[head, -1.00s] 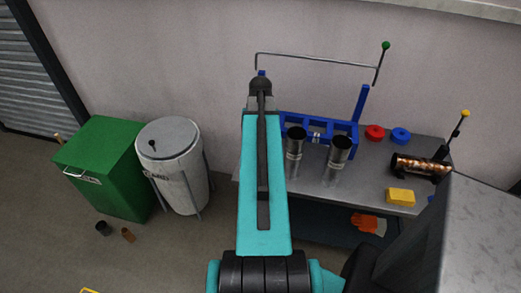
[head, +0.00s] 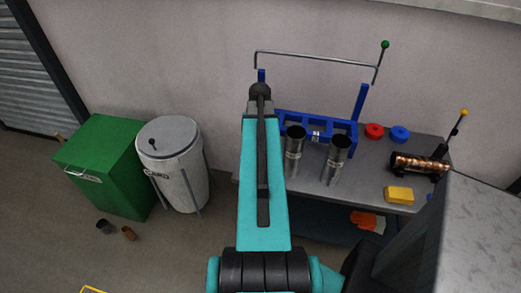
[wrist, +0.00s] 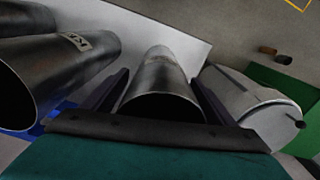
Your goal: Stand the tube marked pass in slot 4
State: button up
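In the wrist view a dark metal tube (wrist: 162,78) lies between the two fingers of my gripper (wrist: 161,78), its open mouth toward the camera. The fingers appear closed against its sides. Its mark is not readable. Two more tubes (wrist: 45,75) are at the left of that view; one bears a label starting "KE". In the head view two tubes, one at left (head: 294,150) and one at right (head: 336,160), stand upright in front of the blue rack (head: 345,130). My arm hides the gripper, the held tube and the rack's left part there. Slot 4 cannot be identified.
A bent rod spans above the rack. Red (head: 374,131) and blue (head: 400,135) rings, a yellow block (head: 399,194) and a copper coil device (head: 418,165) are on the grey table's right. A green bin (head: 105,165) and white drum (head: 175,165) stand left on the floor.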

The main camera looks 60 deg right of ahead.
jog(key=c, duration=1.5)
jog(key=shift+o, duration=0.2)
jog(key=shift+r, duration=0.15)
jog(key=shift+r+b, duration=1.25)
jog(key=shift+r, duration=3.6)
